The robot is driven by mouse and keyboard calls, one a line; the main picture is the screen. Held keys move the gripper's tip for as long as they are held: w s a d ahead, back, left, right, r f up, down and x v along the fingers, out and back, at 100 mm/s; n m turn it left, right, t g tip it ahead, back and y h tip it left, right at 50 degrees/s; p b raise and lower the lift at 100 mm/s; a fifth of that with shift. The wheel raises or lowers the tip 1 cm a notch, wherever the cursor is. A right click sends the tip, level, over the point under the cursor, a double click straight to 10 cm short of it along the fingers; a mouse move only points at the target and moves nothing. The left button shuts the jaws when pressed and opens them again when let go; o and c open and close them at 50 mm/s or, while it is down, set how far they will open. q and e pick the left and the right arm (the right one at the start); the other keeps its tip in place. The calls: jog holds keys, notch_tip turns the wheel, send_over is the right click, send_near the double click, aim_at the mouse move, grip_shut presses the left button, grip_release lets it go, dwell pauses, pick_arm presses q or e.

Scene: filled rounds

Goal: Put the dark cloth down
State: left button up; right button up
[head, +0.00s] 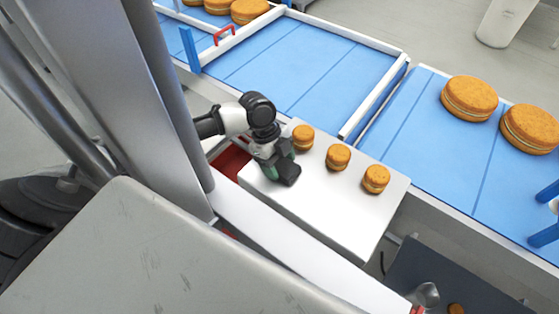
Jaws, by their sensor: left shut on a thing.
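My left gripper (284,166) is over the left end of a white board (335,215), beside the leftmost small filled round. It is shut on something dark. A small dark folded shape at its tips looks like the dark cloth (288,173), but it is hard to tell apart from the black fingers. I cannot tell whether it touches the board. My right gripper is not in view.
Small filled rounds (338,157) stand in a row on the board. Behind is a blue conveyor (300,60) with white rails and large filled rounds (469,98). A red bin (230,160) is left of the board. The board's front part is bare.

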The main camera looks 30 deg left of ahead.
pick_arm(q)
jog(key=shift+f, duration=0.15)
jog(key=o, duration=0.9)
jog(key=shift+c, duration=0.2)
jog(key=shift+r, duration=0.25)
jog(key=shift+a+r, duration=0.2)
jog(key=shift+r, duration=0.1)
jog(key=b+v, duration=0.2)
jog(key=v, duration=0.9)
